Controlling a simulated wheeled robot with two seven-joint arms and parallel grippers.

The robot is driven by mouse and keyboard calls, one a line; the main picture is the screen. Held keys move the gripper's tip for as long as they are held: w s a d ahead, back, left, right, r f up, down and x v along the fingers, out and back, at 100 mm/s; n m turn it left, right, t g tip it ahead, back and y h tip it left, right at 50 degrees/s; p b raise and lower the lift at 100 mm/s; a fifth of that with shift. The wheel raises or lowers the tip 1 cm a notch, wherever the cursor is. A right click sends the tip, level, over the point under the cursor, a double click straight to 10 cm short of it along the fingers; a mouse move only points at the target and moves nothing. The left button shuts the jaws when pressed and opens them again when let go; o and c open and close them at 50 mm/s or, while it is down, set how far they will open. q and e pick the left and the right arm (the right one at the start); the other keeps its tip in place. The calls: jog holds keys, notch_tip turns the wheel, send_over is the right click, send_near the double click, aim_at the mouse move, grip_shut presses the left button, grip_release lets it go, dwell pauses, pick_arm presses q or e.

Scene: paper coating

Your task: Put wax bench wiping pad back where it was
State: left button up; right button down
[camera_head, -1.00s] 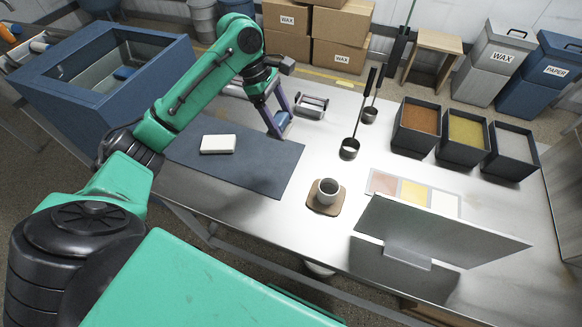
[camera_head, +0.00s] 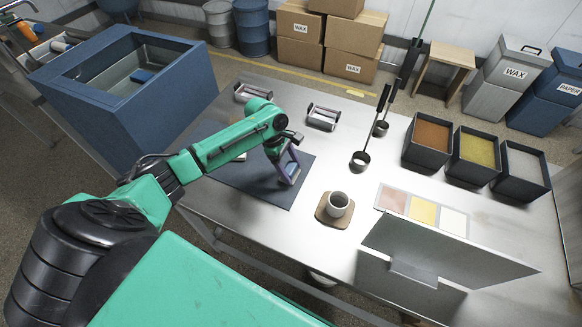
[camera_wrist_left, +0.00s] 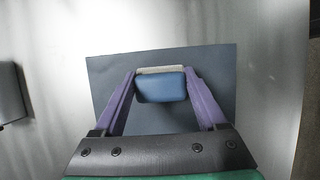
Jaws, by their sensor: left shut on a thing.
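My left gripper (camera_head: 288,172) is shut on a blue pad (camera_wrist_left: 160,88), held between the two purple fingers. The pad also shows in the head view (camera_head: 291,168), above the right part of the dark mat (camera_head: 262,190). I cannot tell whether it touches the mat. A pale block (camera_wrist_left: 160,69) shows just beyond the pad in the left wrist view; in the head view my left arm hides most of it. My right gripper is not in view.
A cup (camera_head: 338,203) stands on a brown coaster (camera_head: 322,214) right of the mat. Two metal roller holders (camera_head: 322,116) (camera_head: 253,91) stand behind it. Ladles (camera_head: 361,161), dark bins (camera_head: 427,158) and a metal panel (camera_head: 445,250) are further right. A blue basin (camera_head: 60,110) is at left.

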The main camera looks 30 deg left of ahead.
pick_arm(q)
jog(key=o, duration=1.2)
jog(key=shift+o, duration=0.2)
jog(key=shift+a+r, duration=0.15)
jog(key=shift+r, duration=0.2)
jog(key=b+v, duration=0.1)
jog(key=v, duration=1)
jog(key=shift+r, duration=0.3)
